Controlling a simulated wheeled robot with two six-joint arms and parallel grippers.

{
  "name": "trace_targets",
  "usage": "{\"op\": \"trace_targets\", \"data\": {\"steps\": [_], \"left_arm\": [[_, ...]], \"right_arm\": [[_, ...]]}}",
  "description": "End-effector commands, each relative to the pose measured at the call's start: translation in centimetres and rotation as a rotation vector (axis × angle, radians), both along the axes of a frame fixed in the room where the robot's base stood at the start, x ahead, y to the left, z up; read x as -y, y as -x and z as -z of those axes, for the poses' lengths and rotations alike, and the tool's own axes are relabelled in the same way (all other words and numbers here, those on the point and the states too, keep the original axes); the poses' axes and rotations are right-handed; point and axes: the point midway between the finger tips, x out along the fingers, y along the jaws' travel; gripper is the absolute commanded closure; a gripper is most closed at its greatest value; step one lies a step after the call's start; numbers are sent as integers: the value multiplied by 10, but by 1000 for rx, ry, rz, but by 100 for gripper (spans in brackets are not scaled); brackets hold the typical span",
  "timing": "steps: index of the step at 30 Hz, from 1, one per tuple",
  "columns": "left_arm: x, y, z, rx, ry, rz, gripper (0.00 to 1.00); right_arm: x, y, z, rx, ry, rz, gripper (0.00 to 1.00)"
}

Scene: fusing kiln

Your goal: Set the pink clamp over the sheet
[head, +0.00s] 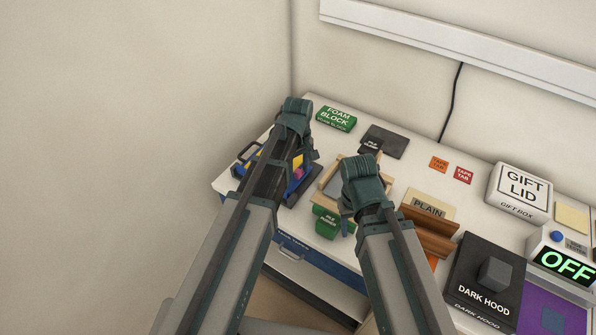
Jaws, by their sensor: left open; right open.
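No item is clearly marked as the sheet; a flat tan piece labelled PLAIN (430,206) lies right of my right gripper, and a pale yellow sheet (572,218) lies at the far right. My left gripper (297,104) is open over the table's left end, near the green foam block. My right gripper (361,168) is open above the wooden frame (332,188) and covers part of it. The fingertips of both are hard to make out, and my arms hide part of the table.
A green foam block (337,118) and dark mat (392,143) lie at the back. A blue tray (302,186) and green bin (327,223) are near the front. The gift lid (521,190), dark hood (487,283) and OFF unit (562,262) crowd the right.

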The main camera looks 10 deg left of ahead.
Motion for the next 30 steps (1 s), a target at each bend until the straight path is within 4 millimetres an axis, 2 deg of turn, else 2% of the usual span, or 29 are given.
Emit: {"op": "trace_targets", "data": {"steps": [2,9,12,23,30], "left_arm": [[0,0,0,0,0,0,45],[0,0,0,0,0,0,86],[0,0,0,0,0,0,100],[-1,0,0,0,0,18,100],[-6,-3,0,0,0,138,100]], "right_arm": [[0,0,-1,0,0,0,50],[0,0,-1,0,0,0,50],[0,0,0,0,0,0,50],[0,0,0,0,0,0,50],[0,0,0,0,0,0,50]]}}
